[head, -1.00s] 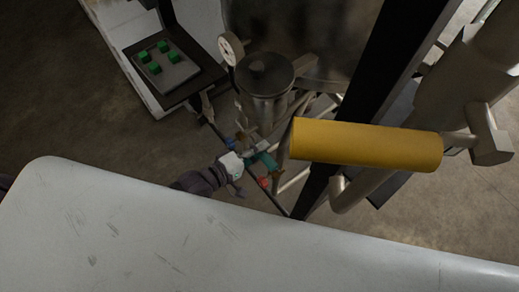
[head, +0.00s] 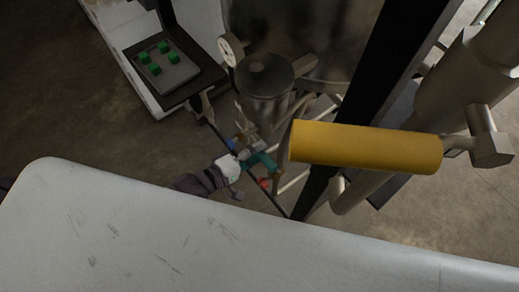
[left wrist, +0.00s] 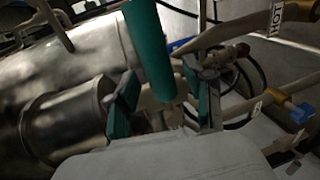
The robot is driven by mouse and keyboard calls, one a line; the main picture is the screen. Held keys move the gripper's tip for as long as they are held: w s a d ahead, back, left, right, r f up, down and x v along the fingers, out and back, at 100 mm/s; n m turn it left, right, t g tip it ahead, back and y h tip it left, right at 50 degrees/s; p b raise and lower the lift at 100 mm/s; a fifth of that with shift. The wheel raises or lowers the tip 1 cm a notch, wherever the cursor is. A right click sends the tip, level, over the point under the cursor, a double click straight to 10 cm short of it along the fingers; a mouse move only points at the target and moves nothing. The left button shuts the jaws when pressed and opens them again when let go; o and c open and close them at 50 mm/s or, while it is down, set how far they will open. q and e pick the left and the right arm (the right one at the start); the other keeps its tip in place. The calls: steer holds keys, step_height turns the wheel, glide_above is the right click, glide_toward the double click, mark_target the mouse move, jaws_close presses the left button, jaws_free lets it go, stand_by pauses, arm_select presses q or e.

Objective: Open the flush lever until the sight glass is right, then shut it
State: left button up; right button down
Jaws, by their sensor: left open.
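My left gripper (head: 244,166) is among the small valves below the metal vessel. In the left wrist view its two teal-padded fingers (left wrist: 164,105) are apart. A teal cylindrical handle (left wrist: 150,50) reaches down between them from the top, and I see clear space beside it. This looks like the flush lever, but I cannot be sure. Teal also shows at the gripper in the head view, where finger and handle are hard to tell apart. I cannot make out the sight glass or its contents. My right gripper is not in view.
A yellow cylinder (head: 365,147) and a dark post (head: 375,80) are to the right. A red handle (head: 264,183) is close to the gripper.

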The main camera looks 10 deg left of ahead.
arm_select(q)
steer(key=v, duration=1.1)
steer(key=shift+w, duration=0.1)
steer(key=s+a+f+m+g+y, duration=0.1)
steer(key=a+f+m+y, duration=0.2)
steer(key=f, duration=0.6)
steer(key=s+a+f+m+g+y, duration=0.2)
steer(key=a+f, duration=0.2)
steer(key=f, duration=0.6)
steer(key=s+a+f+m+g+y, duration=0.1)
steer(key=a+f+m+y, duration=0.2)
steer(key=f, duration=0.6)
steer(key=s+d+f+m+g+y, duration=0.1)
steer(key=s+f+m+g, duration=0.1)
steer(key=s+f, duration=0.4)
steer(key=s+d+f+m+g, duration=0.2)
steer(key=s+f+g, duration=0.3)
steer(key=s, duration=1)
step_height(320, 180, down, 2)
steer(key=shift+f+m+y+b, duration=0.1)
steer(key=shift+m+y+b, duration=0.25)
steer(key=shift+m, duration=0.25)
steer(key=shift+d, duration=0.15)
